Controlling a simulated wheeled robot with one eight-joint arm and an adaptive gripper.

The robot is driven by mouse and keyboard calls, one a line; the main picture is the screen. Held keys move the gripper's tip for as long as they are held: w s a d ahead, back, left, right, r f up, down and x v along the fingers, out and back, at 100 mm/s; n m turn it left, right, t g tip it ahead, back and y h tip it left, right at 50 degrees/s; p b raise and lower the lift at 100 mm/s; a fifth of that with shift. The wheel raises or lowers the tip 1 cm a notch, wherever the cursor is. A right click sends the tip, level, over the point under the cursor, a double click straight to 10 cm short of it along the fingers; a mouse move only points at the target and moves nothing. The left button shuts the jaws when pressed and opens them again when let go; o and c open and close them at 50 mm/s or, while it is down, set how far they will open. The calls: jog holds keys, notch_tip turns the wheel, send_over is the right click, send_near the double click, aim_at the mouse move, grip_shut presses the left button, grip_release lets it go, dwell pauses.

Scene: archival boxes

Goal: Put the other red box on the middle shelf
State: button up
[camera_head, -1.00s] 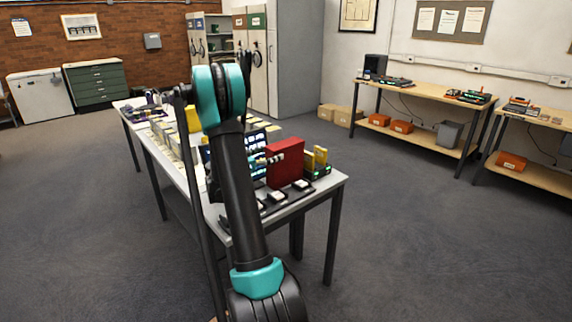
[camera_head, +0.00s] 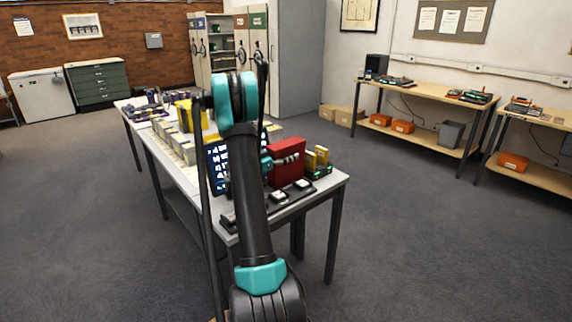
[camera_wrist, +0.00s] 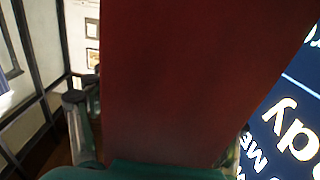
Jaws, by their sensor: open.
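A red box (camera_head: 285,174) stands upright near the right end of the long white table (camera_head: 228,238). My gripper (camera_head: 284,161) is at the left side of the box, its fingers reaching along it. In the wrist view the red box (camera_wrist: 175,75) fills the middle, very close. One finger shows along its left side; the other is mostly hidden behind the box at the right. The jaws are open, and I cannot tell whether they touch the box. Open shelving (camera_head: 221,40) stands at the back, with small green items on it; its middle shelf is hard to make out.
A lit screen (camera_head: 218,165) stands left of the red box. Yellow boxes (camera_head: 316,158) stand to its right, and small devices (camera_head: 283,196) lie in front. Wooden benches (camera_head: 430,92) line the right wall. The grey floor between is clear.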

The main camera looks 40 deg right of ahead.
jog(key=shift+c, duration=0.5)
jog(key=c, duration=1.3)
jog(key=shift+r, duration=0.1)
